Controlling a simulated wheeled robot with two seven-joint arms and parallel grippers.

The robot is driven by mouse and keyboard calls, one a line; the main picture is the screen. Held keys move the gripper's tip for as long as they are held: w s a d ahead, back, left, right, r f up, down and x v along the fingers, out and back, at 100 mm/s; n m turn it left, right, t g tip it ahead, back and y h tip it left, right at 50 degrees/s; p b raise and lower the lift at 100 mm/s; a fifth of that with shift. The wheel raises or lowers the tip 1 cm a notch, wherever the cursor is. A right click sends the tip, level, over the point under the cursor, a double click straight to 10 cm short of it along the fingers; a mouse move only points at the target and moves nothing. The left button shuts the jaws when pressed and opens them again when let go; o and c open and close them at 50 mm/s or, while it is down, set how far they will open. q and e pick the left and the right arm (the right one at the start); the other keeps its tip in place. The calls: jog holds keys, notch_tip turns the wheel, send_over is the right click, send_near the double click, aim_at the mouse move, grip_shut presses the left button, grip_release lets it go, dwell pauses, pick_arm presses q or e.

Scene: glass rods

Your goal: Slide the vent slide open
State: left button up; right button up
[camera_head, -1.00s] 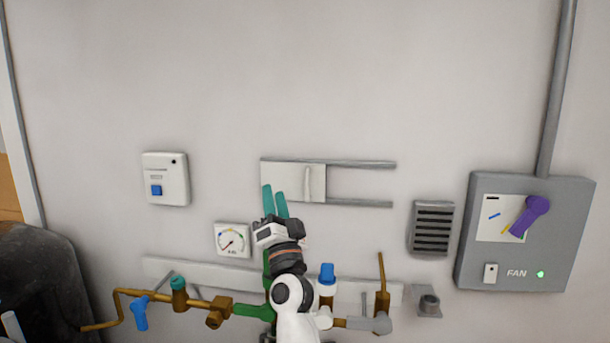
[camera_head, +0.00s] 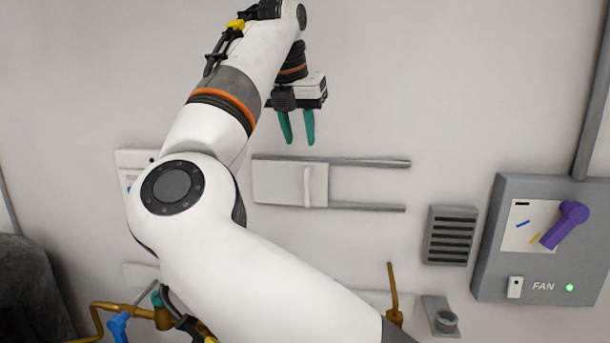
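The vent slide (camera_head: 272,184) is a white panel at the left end of two grey horizontal rails (camera_head: 370,162) on the wall. A pale upright handle (camera_head: 307,186) stands near its right edge. Between the rails to the right of the panel there is bare pale wall. My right gripper (camera_head: 298,143) has two teal fingers pointing down, spread apart with nothing between them. In the picture it is just above the panel's top edge; its distance from the wall is hard to judge. My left gripper is not in view.
My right arm crosses the lower middle and hides the gauge and part of the piping. A louvred grille (camera_head: 452,235) and a grey FAN box (camera_head: 537,240) with a purple lever (camera_head: 564,225) are to the right. Brass pipes (camera_head: 99,318) run along the bottom left.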

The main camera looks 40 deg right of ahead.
aim_at(306, 175)
jog(key=p+x, duration=0.1)
jog(key=x, duration=0.5)
jog(key=p+x, duration=0.1)
jog(key=x, duration=0.2)
jog(key=shift+s+a+f+p, duration=0.2)
jog(key=shift+f+p, duration=0.1)
jog(key=shift+f, duration=0.1)
jog(key=shift+d+f, duration=0.15)
jog(key=shift+f, duration=0.45)
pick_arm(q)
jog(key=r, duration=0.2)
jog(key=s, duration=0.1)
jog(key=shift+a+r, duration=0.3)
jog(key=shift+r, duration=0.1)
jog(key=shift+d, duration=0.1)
pick_arm(e)
jog(key=shift+w+f, duration=0.1)
jog(key=shift+c, duration=0.3)
grip_shut()
